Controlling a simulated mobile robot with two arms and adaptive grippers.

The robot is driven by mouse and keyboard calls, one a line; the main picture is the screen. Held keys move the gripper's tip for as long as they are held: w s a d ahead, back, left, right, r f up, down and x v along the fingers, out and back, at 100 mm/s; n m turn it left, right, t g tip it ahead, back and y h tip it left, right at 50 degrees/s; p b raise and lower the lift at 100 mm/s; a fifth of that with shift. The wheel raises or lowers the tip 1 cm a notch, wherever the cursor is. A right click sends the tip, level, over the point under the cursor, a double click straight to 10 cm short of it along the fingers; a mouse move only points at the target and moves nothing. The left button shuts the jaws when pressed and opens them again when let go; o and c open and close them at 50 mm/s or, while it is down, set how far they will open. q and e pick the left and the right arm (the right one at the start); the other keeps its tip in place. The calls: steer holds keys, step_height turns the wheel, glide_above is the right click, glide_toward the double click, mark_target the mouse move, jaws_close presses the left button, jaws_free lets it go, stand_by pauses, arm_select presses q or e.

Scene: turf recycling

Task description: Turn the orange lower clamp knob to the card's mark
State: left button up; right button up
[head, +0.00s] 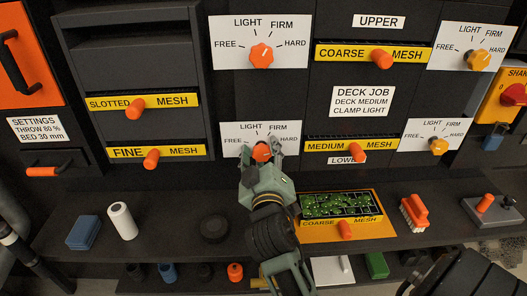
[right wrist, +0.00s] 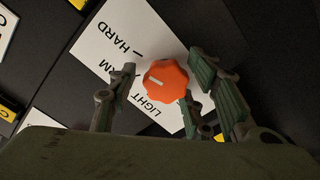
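The orange lower clamp knob (head: 261,152) sits on a white dial plate (head: 232,140) marked FREE, LIGHT, FIRM and HARD. My right gripper (head: 262,147) is at this knob and partly covers it in the head view. In the right wrist view the knob (right wrist: 166,80) lies between the spread fingers (right wrist: 160,97), with visible gaps beside it. Its white pointer line is toward the picture's left, roughly on the FIRM side; the exact mark is hard to tell. The card (head: 362,108) reads DECK JOB, DECK MEDIUM, CLAMP LIGHT. My left gripper is not in view.
An upper orange clamp knob (head: 261,56) and yellow knobs (head: 478,60) sit on similar dials. Mesh drawers with orange handles flank the dials.

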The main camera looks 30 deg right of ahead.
steer(key=shift+f, duration=0.1)
steer(key=c, duration=0.4)
steer(key=shift+w, duration=0.1)
steer(key=c, duration=0.6)
